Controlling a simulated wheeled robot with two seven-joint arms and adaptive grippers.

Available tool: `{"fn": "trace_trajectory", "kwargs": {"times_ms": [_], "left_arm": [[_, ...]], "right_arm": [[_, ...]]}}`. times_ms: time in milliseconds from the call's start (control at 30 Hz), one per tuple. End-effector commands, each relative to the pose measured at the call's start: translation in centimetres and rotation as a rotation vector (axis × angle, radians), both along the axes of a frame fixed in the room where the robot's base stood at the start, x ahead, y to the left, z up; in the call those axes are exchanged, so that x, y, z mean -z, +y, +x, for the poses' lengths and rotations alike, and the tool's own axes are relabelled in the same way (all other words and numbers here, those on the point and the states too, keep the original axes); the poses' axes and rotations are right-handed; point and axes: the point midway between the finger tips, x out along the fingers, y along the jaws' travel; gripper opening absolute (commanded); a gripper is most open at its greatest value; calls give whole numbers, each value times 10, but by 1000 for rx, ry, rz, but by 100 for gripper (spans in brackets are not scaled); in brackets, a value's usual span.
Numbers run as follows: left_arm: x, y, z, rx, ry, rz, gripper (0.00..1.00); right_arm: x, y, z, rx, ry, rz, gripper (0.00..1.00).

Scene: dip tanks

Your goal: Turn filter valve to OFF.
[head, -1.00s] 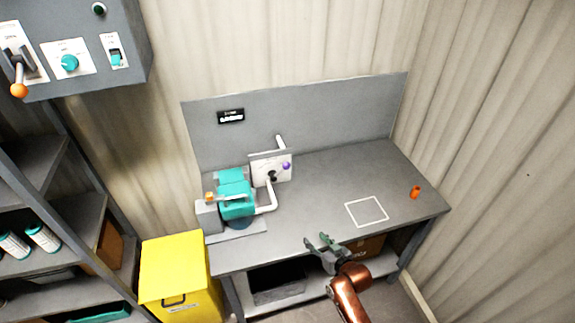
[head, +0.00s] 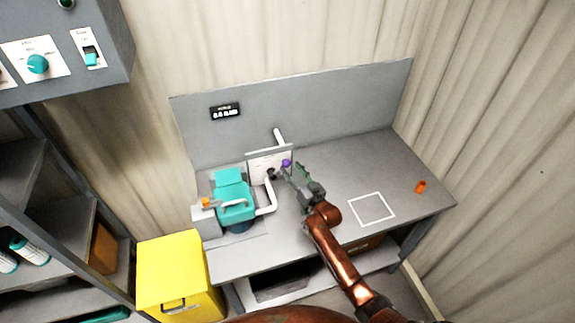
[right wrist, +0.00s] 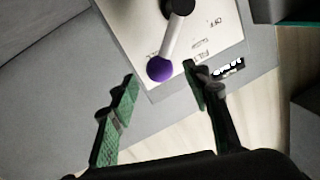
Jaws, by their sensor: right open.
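The filter valve is a white panel (head: 258,164) at the back of the bench, with a black hub and a lever ending in a purple knob (head: 286,163). In the right wrist view the pale lever (right wrist: 174,38) runs from the black hub (right wrist: 180,7) to the purple knob (right wrist: 159,69). My right gripper (head: 292,170) is at the knob, and its fingers partly cover the panel's right side. In the wrist view the open right gripper (right wrist: 160,74) has a finger on either side of the knob, with gaps visible. The panel's lettering is only partly legible. My left gripper is out of view.
A teal pump (head: 234,196) with a white pipe (head: 268,198) stands left of the valve. A small display (head: 225,111) is on the backboard. An orange cylinder (head: 420,187) and a white square outline (head: 371,209) are on the bench's right. A yellow bin (head: 176,268) stands front left.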

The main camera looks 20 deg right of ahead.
Motion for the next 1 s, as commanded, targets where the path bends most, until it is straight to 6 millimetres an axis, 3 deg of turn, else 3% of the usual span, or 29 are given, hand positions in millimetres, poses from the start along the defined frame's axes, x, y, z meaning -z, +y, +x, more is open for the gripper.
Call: {"fn": "trace_trajectory", "kwargs": {"times_ms": [167, 567, 1000], "left_arm": [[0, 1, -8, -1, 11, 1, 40], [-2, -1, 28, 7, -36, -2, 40], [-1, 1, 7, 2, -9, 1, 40]], "right_arm": [[0, 5, 22, -1, 0, -1, 44], [0, 9, 29, -3, 1, -1, 43], [0, 9, 29, -2, 1, -1, 13]]}}
